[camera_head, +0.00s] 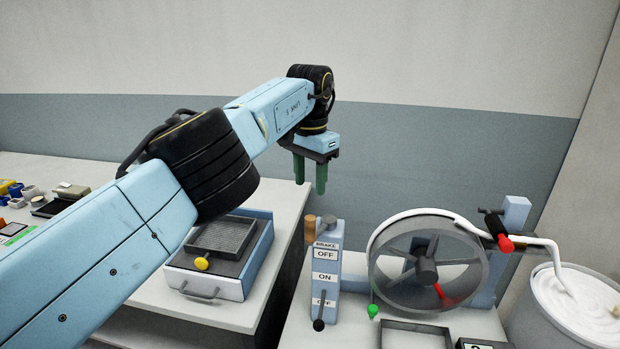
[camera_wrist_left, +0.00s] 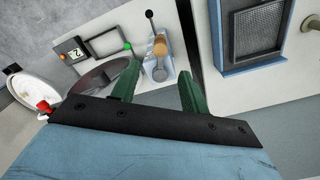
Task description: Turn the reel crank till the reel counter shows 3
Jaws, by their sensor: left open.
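The reel (camera_head: 385,262) is a grey spoked wheel standing at right, with white sliver over its top. A red handle (camera_head: 440,291), seemingly the crank's, shows low right of its hub. The reel counter (camera_head: 485,344) is cut off by the bottom edge; in the left wrist view its face (camera_wrist_left: 74,52) shows rotated and seems to read 2. My left gripper (camera_head: 310,186) is open and empty, pointing down above the brake box, left of the reel. In the left wrist view its green fingers (camera_wrist_left: 158,88) stand apart, one partly covering the reel. My right gripper is not in view.
The brake box (camera_head: 327,262) has OFF, ON, OFF labels, a wooden handle and a black knob. A green ball (camera_head: 373,310) sits by the reel. A white can (camera_head: 585,305) stands far right. A blue tray unit (camera_head: 255,262) stands on the left table. A wall closes the back.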

